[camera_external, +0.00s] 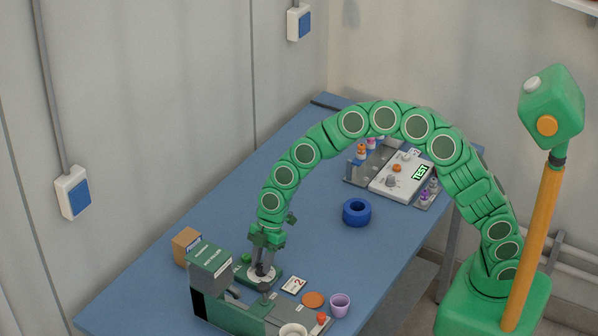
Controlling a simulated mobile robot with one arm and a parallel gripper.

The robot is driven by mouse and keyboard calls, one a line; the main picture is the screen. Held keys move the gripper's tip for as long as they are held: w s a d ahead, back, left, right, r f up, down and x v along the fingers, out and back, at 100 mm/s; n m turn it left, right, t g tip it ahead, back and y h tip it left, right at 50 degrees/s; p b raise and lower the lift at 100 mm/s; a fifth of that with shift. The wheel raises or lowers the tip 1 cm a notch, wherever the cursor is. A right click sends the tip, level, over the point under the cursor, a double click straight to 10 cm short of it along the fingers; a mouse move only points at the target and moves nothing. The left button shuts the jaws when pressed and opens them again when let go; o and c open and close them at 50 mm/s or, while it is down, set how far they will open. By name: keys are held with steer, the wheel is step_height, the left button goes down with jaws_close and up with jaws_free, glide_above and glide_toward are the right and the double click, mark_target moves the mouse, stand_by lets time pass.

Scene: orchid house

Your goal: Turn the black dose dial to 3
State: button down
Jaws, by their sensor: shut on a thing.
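My gripper (264,266) points down at the left front of the table, in the external view. Its fingers are closed around the black dose dial (262,272), which sits over a round white plate (254,279) on a low green base. The fingers hide most of the dial, so its pointer and the setting it stands at cannot be read. The green machine (211,268) with a tall housing stands just left of the dial.
A card marked 2 (293,285), an orange disc (312,299), a purple cup (340,305) and a white cup (293,330) are close by. A brown box (186,246) stands behind. A blue ring (357,212) and a white TEST device (391,188) are farther back. The table's middle is clear.

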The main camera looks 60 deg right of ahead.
steer(key=m+t, duration=0.1)
steer(key=m, duration=0.3)
steer(key=shift+s+m+t, duration=0.2)
steer(key=shift+m+t, duration=0.2)
steer(key=m+t+h, duration=0.1)
steer(key=m, duration=0.2)
steer(key=m+t, duration=0.1)
steer(key=m, duration=0.2)
steer(key=shift+a+h, duration=0.1)
steer(key=shift+h, duration=0.3)
steer(key=m+h, duration=0.1)
steer(key=m, duration=0.2)
steer(key=m+h, duration=0.1)
steer(key=m, duration=0.2)
steer(key=shift+a+t, duration=0.15)
steer(key=shift+t, duration=0.25)
steer(key=shift+a+m+h, duration=0.1)
steer(key=shift+m+h, duration=0.5)
steer(key=shift+m, duration=0.75)
steer(key=shift+a+m+h, duration=0.1)
steer(key=shift+m+h, duration=0.5)
steer(key=shift+m, duration=0.75)
steer(key=c, duration=0.9)
jaws_free()
steer(key=shift+s+r, duration=0.1)
